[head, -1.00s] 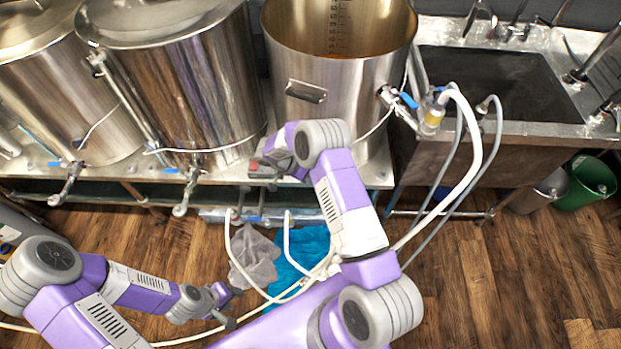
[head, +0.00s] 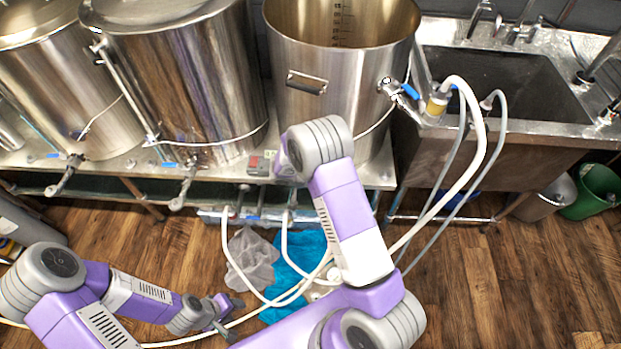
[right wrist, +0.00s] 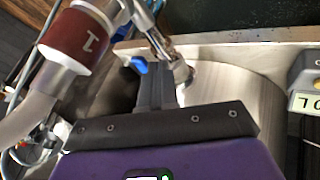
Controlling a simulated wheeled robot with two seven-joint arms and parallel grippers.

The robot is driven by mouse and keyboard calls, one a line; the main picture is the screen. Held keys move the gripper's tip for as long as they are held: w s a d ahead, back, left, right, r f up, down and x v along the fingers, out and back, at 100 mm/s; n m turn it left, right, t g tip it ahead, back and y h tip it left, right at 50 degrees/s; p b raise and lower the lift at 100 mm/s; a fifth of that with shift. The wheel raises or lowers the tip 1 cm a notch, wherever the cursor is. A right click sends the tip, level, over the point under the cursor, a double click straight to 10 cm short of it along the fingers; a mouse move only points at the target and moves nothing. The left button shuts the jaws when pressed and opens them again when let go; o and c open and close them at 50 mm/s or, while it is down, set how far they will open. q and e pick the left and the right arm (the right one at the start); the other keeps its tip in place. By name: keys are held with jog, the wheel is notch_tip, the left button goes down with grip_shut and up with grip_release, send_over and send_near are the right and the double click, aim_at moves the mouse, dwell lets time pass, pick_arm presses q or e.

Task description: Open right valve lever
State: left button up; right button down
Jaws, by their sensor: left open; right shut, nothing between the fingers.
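My left gripper (head: 226,314) is open and empty, low over the floor and hoses.
The open kettle (head: 340,85) and two lidded kettles stand on a steel bench. A small red-and-grey box (head: 258,164) lies by my right wrist. White hoses (head: 468,160) hang beside the sink (head: 560,115). A blue cloth (head: 300,262) and grey cloth lie on the floor.

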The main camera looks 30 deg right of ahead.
jog(key=shift+s+d, duration=0.15)
jog(key=shift+s, duration=0.05)
dwell(0.4)
jog(key=w+a+r+p, duration=0.1)
jog(key=a+r, duration=0.7)
jog(key=a, duration=0.1)
jog(key=shift+w+a, duration=0.25)
jog(key=s+a+f+n+y+p, duration=0.1)
jog(key=s+a+f+n+y, duration=0.1)
jog(key=s, duration=0.5)
jog(key=s+a+f+n+y+p, duration=0.2)
jog(key=s+a+f+y, duration=0.3)
jog(key=s+a, duration=0.1)
jog(key=s+a+f+n+y+p, duration=0.1)
jog(key=s+a+f+n+y, duration=0.1)
jog(key=s, duration=0.6)
notch_tip(320, 180, down, 2)
jog(key=a+y, duration=0.1)
jog(key=y, duration=0.1)
jog(key=shift+s+a+f+y, duration=0.15)
jog(key=shift+s+a+y, duration=0.15)
jog(key=shift+a, duration=0.1)
